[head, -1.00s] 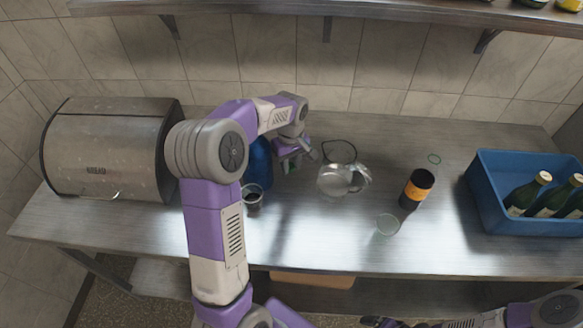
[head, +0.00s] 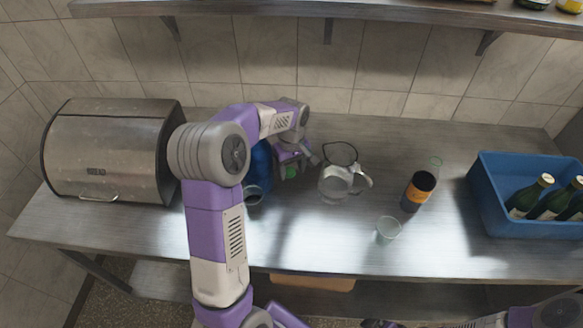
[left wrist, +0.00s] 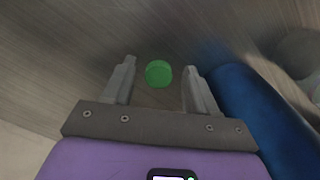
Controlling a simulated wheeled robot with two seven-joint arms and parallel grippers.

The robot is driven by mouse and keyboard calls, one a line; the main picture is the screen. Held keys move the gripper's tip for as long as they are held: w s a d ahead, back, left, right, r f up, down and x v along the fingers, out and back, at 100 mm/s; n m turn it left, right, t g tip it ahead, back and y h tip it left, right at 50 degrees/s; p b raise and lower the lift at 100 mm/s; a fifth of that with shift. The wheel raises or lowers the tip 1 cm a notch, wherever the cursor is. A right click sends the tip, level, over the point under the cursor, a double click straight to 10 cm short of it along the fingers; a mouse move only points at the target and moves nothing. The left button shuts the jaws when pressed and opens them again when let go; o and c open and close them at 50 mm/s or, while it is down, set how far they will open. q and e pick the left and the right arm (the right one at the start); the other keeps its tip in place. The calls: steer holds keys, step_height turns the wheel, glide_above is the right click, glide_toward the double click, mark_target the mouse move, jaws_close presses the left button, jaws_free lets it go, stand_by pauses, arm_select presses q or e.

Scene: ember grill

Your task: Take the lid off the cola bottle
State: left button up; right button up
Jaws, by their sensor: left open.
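My left gripper (left wrist: 158,80) is open, pointing down near the counter. A green round lid (left wrist: 158,73) lies between its fingertips in the left wrist view, with a gap on each side. The lid also shows as a green spot (head: 291,172) below the gripper in the head view. No bottle body shows under the lid, and I cannot tell what it rests on. A dark bottle-like container with an orange label (head: 419,191) stands right of centre; I cannot tell if it is the cola bottle.
A blue cylinder (left wrist: 262,115) stands close beside my left gripper. A dark cup (head: 253,196) is in front of it. A glass pitcher (head: 335,184), a small glass (head: 388,229) and a blue crate of bottles (head: 515,228) stand to the right. A metal bread box (head: 105,150) is left.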

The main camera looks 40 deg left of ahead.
mark_target(291, 172)
arm_select(q)
step_height(291, 172, up, 12)
steer(key=p, duration=0.3)
steer(key=shift+r, duration=0.15)
